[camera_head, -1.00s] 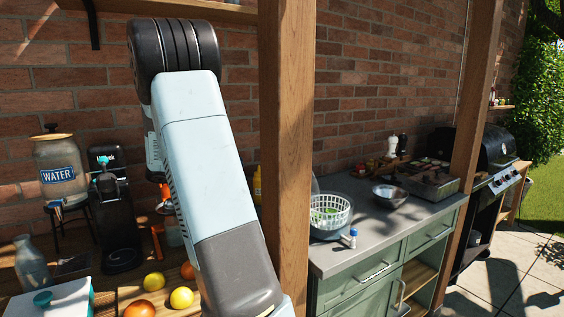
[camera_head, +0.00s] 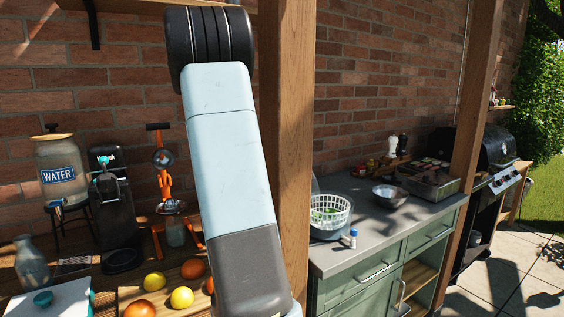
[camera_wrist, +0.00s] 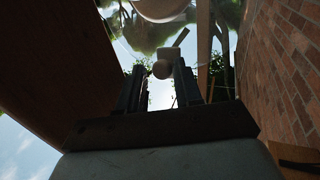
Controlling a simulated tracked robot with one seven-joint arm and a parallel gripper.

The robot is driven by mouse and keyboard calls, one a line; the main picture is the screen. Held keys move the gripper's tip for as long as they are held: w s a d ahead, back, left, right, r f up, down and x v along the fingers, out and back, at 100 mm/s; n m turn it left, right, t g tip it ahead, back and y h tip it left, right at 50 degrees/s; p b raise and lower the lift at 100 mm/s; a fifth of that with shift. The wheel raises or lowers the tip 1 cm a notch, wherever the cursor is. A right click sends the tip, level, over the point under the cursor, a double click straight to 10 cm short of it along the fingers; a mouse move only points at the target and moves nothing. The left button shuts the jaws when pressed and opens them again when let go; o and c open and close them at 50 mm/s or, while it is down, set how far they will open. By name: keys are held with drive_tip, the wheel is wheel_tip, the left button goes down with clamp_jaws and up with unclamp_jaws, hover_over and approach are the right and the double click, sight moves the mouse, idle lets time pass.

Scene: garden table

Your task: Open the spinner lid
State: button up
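The salad spinner stands on the grey counter, right of the wooden post, with a white basket (camera_head: 330,211) showing green leaves. A clear curved sheet (camera_head: 315,185), seemingly its lid, stands upright behind the basket, partly hidden by the post. In the wrist view a clear disc edge and a pale round knob (camera_wrist: 164,68) show ahead of my gripper (camera_wrist: 160,78). Its fingers are apart, with the knob near the gap between their tips; contact is not clear. A larger round pale part (camera_wrist: 160,8) is at the top edge. My gripper is hidden in the head view.
The wooden post (camera_head: 286,140) stands between my arm and the counter (camera_head: 375,232). A small white-and-blue bottle (camera_head: 352,238) is in front of the spinner and a metal bowl (camera_head: 390,195) to its right. An orange press (camera_head: 164,178) and several fruits are at left.

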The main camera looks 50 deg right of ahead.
drive_tip(key=shift+s+d, duration=0.2)
drive_tip(key=shift+c, duration=0.3)
clamp_jaws()
